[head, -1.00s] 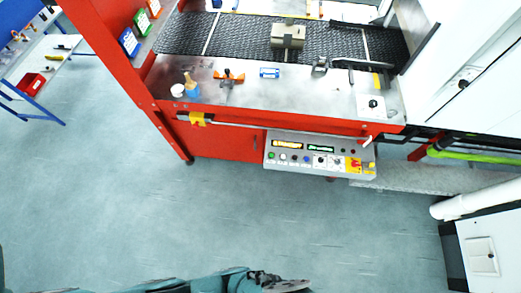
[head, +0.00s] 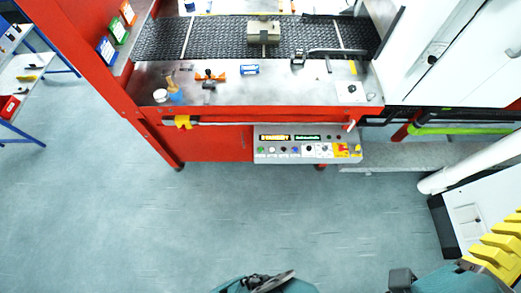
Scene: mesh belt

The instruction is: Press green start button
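The control panel (head: 300,159) is a grey box on the front of the red machine frame, below the worktop. A small green button (head: 261,150) is at the left end of its lower row. White, blue and dark controls lie to the right of it, and a yellow block with red (head: 341,150) is at the right end. Two lit displays are above the row. The button labels are too small to read. Teal links of my arm show at the bottom edge, well apart from the panel. I cannot make out my gripper in this view.
The worktop (head: 235,94) holds a blue-and-white box (head: 250,70), an orange-handled item (head: 210,76) and a white cup (head: 160,95). A white pipe (head: 450,175) and yellow stepped blocks (head: 495,250) are at the right. The floor (head: 270,215) before the panel is clear.

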